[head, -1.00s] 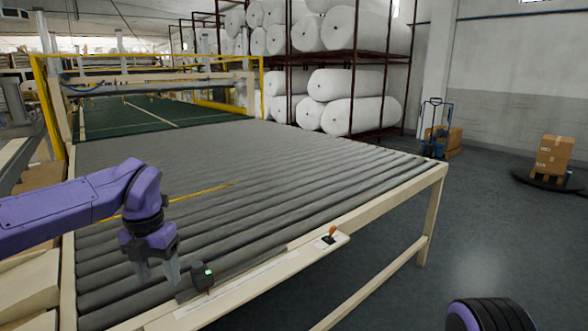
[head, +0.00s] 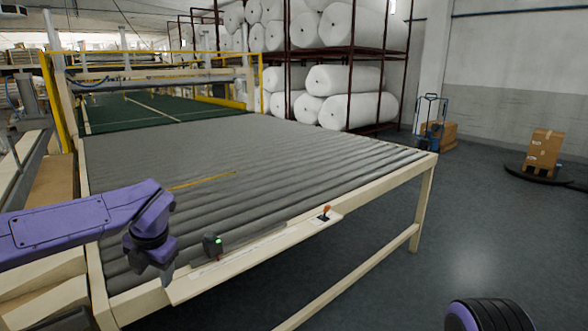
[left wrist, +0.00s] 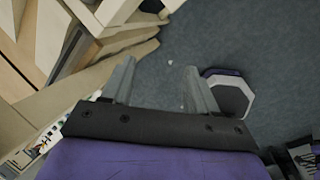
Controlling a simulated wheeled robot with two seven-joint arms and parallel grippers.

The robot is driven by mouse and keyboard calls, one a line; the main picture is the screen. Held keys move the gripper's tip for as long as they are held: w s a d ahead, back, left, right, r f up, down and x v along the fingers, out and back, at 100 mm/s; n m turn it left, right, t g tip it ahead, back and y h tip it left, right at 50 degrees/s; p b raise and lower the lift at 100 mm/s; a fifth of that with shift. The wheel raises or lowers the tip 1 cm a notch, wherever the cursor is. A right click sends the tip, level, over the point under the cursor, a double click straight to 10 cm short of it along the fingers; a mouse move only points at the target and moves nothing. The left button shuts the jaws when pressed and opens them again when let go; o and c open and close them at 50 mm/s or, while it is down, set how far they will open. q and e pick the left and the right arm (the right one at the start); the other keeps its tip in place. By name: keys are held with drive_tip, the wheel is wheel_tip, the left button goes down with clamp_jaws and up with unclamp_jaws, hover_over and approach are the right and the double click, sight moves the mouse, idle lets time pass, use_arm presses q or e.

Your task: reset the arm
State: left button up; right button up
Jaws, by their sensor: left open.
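My left arm, purple with black joints, comes in from the left in the head view. Its gripper (head: 160,270) points down at the near left edge of the roller table (head: 250,160), partly hidden by its own wrist. In the left wrist view the two grey fingers of my left gripper (left wrist: 160,72) are spread apart with nothing between them, above the dark floor. My right gripper does not show.
White wadding rolls (head: 345,80) fill a rack behind. Pale boards (left wrist: 40,50) lie close beside the left gripper.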

use_arm(q)
drive_tip(key=s+d+f+m+t+y+b, duration=0.1)
drive_tip(key=s+f+m+t+y, duration=0.15)
drive_tip(key=f+m, duration=0.75)
drive_tip(key=s+d+f+m+t+y, duration=0.1)
drive_tip(key=s+f+m+t, duration=0.3)
drive_tip(key=f, duration=0.9)
drive_tip(key=s+f+m+g+h, duration=0.1)
drive_tip(key=s+f+m, duration=0.3)
drive_tip(key=s, duration=0.5)
drive_tip(key=s+a+f+m+g+h, duration=0.1)
drive_tip(key=s+f+m+g, duration=0.1)
drive_tip(key=s+f+m, duration=0.2)
drive_tip(key=s+a+f+m+g+h+b, duration=0.1)
drive_tip(key=s+f+m, duration=0.3)
drive_tip(key=s, duration=1.2)
wheel_tip(320, 180, down, 5)
drive_tip(key=shift+r+m+g, duration=0.15)
drive_tip(key=shift+m+g, duration=0.25)
drive_tip(key=shift+g, duration=0.35)
drive_tip(key=shift+w, duration=0.15)
